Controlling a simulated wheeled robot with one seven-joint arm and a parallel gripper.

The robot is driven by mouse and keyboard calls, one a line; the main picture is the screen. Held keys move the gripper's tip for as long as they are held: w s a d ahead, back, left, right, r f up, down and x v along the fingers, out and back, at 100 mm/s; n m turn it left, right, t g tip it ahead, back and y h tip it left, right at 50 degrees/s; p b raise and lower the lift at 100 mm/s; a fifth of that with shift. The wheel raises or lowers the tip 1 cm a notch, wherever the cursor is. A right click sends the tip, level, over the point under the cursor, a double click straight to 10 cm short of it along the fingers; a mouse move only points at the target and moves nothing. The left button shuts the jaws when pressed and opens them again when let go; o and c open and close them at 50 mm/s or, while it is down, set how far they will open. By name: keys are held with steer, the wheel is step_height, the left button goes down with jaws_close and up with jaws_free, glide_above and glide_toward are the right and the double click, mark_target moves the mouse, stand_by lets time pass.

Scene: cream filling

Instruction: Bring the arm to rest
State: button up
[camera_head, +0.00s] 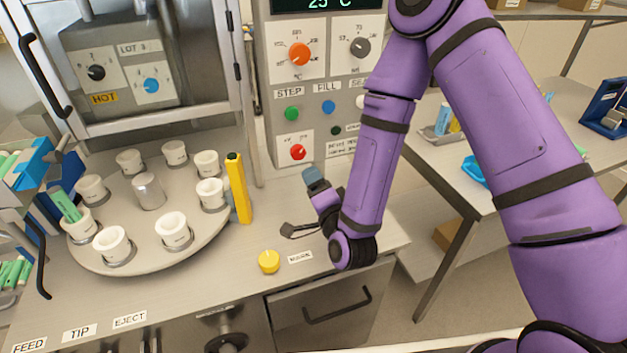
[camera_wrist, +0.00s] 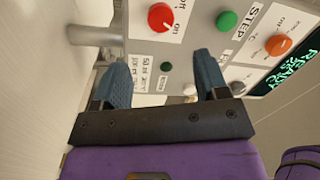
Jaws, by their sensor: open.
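My purple arm (camera_head: 385,130) reaches in from the right in the head view and bends down at the elbow. My gripper (camera_head: 312,176) is low in front of the control panel, to the right of the round turntable; only part of it shows there. In the wrist view my gripper (camera_wrist: 163,80) has its two blue-grey fingers wide apart with nothing between them. The control panel (camera_wrist: 150,45) lies beyond the fingers, with a red knob (camera_wrist: 161,17), a green STEP button (camera_wrist: 227,21) and an orange dial (camera_wrist: 278,44). I cannot see the fingers touching anything.
A turntable (camera_head: 150,215) with several white cups stands left, beside a yellow upright post (camera_head: 238,188). A second table (camera_head: 490,170) stands right.

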stand_by(0.3)
steer(key=w+d+r+n+g+h, duration=0.1)
steer(key=d+r+n+g, duration=0.25)
steer(key=d+r, duration=0.4)
steer(key=w+d+r+n+g+h, duration=0.1)
steer(key=d+r+n+g, duration=0.3)
steer(key=r, duration=0.6)
steer(key=s+d+r+n+g+h, duration=0.1)
steer(key=s+d+r, duration=0.2)
steer(key=s, duration=0.5)
steer(key=s+d+r+n+g+h, duration=0.1)
steer(key=s+d+r, duration=0.3)
steer(key=s, duration=0.5)
steer(key=s+d+r+n+g+h, duration=0.1)
steer(key=s+d+r+g, duration=0.2)
steer(key=s+d, duration=0.4)
steer(key=shift+s+d+r+h, duration=0.15)
steer(key=shift+s+r+h, duration=0.25)
steer(key=shift+s+r, duration=0.5)
steer(key=shift+f, duration=0.15)
